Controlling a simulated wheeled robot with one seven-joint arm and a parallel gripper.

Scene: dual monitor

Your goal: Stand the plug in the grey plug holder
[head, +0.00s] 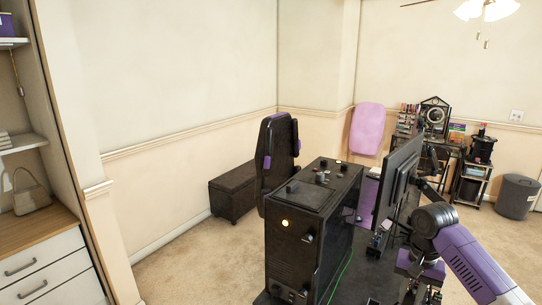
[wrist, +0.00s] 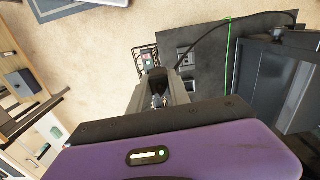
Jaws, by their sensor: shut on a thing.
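In the wrist view my gripper (wrist: 158,98) is shut, with the plug (wrist: 157,80), a small dark piece with a metallic part, between its grey fingers. A black cable (wrist: 225,25) arcs from near the plug to the upper right. Grey squarish pieces (wrist: 185,57) lie on the dark desktop just beyond the fingers; I cannot tell whether one is the plug holder. In the head view my gripper (head: 420,270) is low at the right, beside the monitor, and its fingertips and the plug are too small to make out.
A dark monitor (head: 398,178) stands left of my arm. A large black computer case (head: 312,225) stands left of it, with a green cable (head: 342,275) at its side. A wire basket (wrist: 145,58) sits at the desk edge. Carpet (head: 480,225) is open behind.

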